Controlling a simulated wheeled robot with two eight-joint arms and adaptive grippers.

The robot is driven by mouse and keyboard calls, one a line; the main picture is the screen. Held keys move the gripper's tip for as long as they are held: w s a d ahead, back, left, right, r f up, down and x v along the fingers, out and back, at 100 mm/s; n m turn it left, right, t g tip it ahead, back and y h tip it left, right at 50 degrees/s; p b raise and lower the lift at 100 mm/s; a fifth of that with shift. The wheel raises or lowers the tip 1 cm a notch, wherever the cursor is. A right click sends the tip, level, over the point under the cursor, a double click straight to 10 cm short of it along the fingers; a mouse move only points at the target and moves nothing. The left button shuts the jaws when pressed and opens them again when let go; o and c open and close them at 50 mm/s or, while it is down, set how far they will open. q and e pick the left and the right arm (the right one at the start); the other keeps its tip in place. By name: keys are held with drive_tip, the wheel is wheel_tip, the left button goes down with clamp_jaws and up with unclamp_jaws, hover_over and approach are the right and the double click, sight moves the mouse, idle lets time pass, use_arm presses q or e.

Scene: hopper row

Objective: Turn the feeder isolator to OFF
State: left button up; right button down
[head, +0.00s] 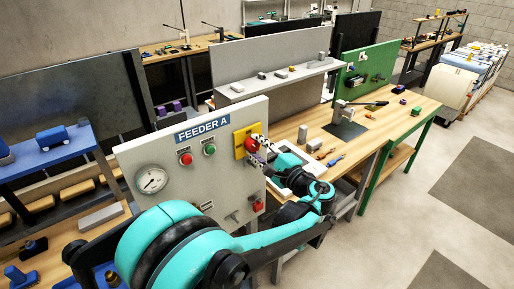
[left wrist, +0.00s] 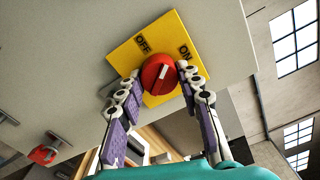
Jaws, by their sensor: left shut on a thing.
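The feeder isolator is a red rotary knob (left wrist: 160,74) on a yellow plate (left wrist: 128,60), marked OFF and ON, in the left wrist view. Its white mark points up and slightly right, seemingly between the two labels. In the head view the red knob (head: 251,144) and yellow plate (head: 240,139) are at the right of the grey FEEDER A panel (head: 140,154). My left gripper (left wrist: 159,72) is shut on the knob, one finger on each side; it also shows in the head view (head: 259,150). My right gripper is not in view.
The panel also carries a gauge (head: 152,181), a red button (head: 186,159), a green button (head: 209,149) and a lower red switch (head: 258,206). A wooden bench (head: 405,120) with tools stands to the right. Open floor lies at the far right.

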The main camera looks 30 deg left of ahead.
use_arm(q)
drive_tip(key=n, duration=0.5)
drive_tip(key=shift+n, duration=0.3)
drive_tip(key=n, duration=0.4)
drive_tip(key=shift+n, duration=0.4)
drive_tip(key=o, duration=1.2)
drive_tip(key=shift+c, duration=0.2)
drive_tip(key=shift+r, duration=0.1)
drive_tip(key=v, duration=1.2)
drive_tip(key=shift+a, duration=0.1)
